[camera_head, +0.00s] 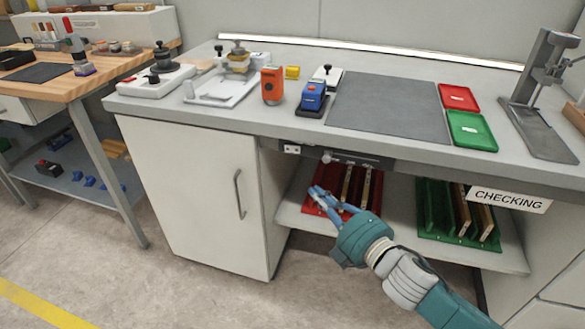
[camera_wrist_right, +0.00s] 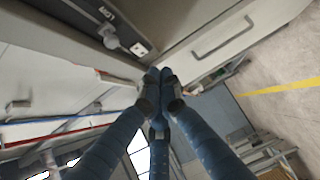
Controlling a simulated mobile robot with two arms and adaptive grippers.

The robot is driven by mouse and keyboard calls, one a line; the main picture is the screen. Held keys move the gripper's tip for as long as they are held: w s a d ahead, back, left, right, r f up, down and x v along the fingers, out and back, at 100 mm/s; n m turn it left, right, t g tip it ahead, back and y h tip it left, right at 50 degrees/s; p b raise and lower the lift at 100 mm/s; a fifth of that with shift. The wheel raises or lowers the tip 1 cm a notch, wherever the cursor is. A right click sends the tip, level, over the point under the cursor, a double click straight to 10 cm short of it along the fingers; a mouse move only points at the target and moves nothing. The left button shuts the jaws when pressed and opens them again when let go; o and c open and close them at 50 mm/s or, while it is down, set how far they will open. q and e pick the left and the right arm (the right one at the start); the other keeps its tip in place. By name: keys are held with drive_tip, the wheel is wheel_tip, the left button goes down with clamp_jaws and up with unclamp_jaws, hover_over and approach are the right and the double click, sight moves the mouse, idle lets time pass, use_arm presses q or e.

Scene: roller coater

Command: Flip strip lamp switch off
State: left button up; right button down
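A dark panel (camera_head: 345,158) runs under the front edge of the grey worktop. It carries a small white switch or socket plate (camera_head: 291,149) at its left end and a round grey knob (camera_head: 327,157) beside it. In the right wrist view the plate (camera_wrist_right: 140,48) and the knob (camera_wrist_right: 108,32) show near the fingers. I cannot tell which is the lamp switch. The strip lamp (camera_head: 370,48) along the back of the worktop looks lit. My right gripper (camera_head: 318,192) is below and in front of the panel, apart from it, its fingertips together and empty. My left gripper is out of view.
A white cabinet door (camera_head: 195,190) with a handle is left of the panel. An orange device (camera_head: 272,86) and a blue one (camera_head: 313,96) stand on the worktop. The floor in front is clear.

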sight(292, 149)
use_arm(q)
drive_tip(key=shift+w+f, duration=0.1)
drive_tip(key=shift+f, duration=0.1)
use_arm(e)
drive_tip(key=r+n, duration=0.1)
drive_tip(key=s+a+r+n+y, duration=0.1)
drive_tip(key=r, duration=0.1)
drive_tip(key=shift+s+a, duration=0.15)
drive_tip(key=shift+a, duration=0.15)
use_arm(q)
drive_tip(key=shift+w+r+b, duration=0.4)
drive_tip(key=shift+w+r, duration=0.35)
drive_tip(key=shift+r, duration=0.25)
use_arm(e)
drive_tip(key=w+d+x, duration=0.1)
drive_tip(key=d+x, duration=0.1)
drive_tip(key=x, duration=1.1)
drive_tip(key=shift+w, duration=0.2)
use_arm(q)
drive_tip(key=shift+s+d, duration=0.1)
use_arm(e)
drive_tip(key=shift+d, duration=0.1)
